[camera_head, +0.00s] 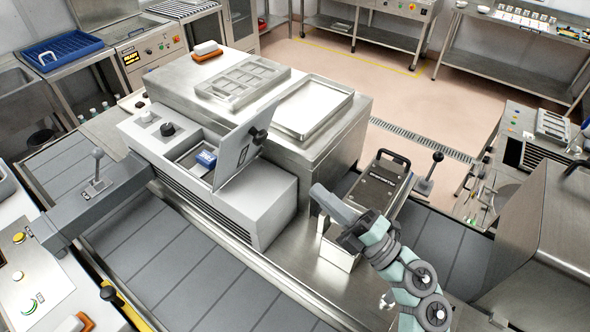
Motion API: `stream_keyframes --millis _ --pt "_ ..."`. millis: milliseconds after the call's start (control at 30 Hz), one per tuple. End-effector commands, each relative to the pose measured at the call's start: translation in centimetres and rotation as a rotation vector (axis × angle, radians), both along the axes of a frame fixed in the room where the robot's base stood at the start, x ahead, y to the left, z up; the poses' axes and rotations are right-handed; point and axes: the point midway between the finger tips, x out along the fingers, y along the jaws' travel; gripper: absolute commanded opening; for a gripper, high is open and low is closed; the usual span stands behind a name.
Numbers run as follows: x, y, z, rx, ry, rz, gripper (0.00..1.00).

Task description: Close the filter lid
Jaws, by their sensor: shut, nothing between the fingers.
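The filter lid (232,158) is a light grey flat panel standing raised and tilted on top of a grey housing (270,205). A black knob (258,136) sits on the lid near its upper right edge. Left of the lid, the opening shows a blue block (205,159) inside. My gripper (318,191) is shut and empty. It is to the right of the housing and apart from the lid, with my arm reaching in from the lower right.
A steel block behind the housing carries a moulded tray (243,80), a flat tray (313,107) and an orange-and-white brush (206,50). A dark-topped box with a handle (380,190) stands close behind my gripper. A lever (430,172) rises right of it.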

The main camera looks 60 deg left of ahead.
Motion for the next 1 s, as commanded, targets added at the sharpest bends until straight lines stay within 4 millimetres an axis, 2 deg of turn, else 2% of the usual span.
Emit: stream_keyframes --millis 167,600,800,1000 --pt "-1.1 2.0 1.3 0.002 0.0 0.007 0.0" --pt "-4.4 9.6 4.7 0.005 0.001 0.005 0.0" --pt "-5.1 11.2 5.1 0.003 0.001 0.003 0.0" --pt "-5.2 11.6 5.1 0.003 0.002 0.001 0.0"
